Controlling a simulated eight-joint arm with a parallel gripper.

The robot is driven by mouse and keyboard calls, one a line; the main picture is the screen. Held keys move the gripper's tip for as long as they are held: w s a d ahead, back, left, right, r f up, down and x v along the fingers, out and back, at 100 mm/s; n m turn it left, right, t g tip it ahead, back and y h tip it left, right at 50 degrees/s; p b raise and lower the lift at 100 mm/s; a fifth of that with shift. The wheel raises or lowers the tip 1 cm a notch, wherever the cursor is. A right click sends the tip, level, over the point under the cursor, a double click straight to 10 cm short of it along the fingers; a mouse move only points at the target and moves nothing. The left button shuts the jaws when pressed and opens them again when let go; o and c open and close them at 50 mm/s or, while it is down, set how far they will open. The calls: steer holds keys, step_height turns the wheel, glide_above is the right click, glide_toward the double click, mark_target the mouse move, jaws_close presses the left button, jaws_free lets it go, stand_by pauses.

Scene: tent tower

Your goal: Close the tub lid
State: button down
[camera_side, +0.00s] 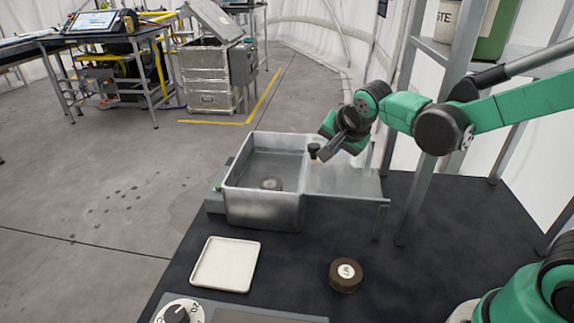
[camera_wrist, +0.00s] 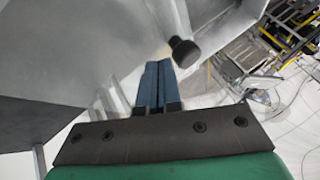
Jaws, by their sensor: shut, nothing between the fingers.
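The lid (camera_side: 345,184) is a flat grey panel level with the rim, off to the right side of the tub, leaving the inside uncovered. A dark knob (camera_side: 314,150) stands near the lid's left end; it also shows in the wrist view (camera_wrist: 184,52). My gripper (camera_side: 326,156) is just right of the knob in the side view. Its fingers (camera_wrist: 157,80) are shut and empty, and contact with the knob cannot be told.
A white square tray (camera_side: 226,264) and a brown round puck (camera_side: 345,275) lie on the table in front of the tub. A panel with a dial (camera_side: 180,312) is at the front edge. A grey shelf post (camera_side: 413,175) stands right of the lid.

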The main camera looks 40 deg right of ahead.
steer(key=shift+w+a, duration=0.1)
steer(key=shift+w, duration=0.1)
steer(key=w+a, duration=1)
steer(key=shift+w+a, duration=0.1)
steer(key=shift+a, duration=0.05)
steer(key=s, duration=0.1)
steer(key=s+d, duration=0.1)
steer(key=s, duration=0.2)
steer(key=shift+d, duration=0.35)
steer(key=v, duration=0.9)
steer(key=s+d+f+n+y, duration=0.1)
steer(key=s+d+f+n, duration=0.1)
steer(key=s+n, duration=0.4)
steer(key=s+d+f+n+y, duration=0.1)
steer(key=s+d+f+n, duration=0.2)
steer(key=s+n, duration=0.3)
steer(key=shift+s+d+n, duration=0.25)
steer(key=shift+d+n, duration=0.15)
steer(key=shift+d, duration=0.45)
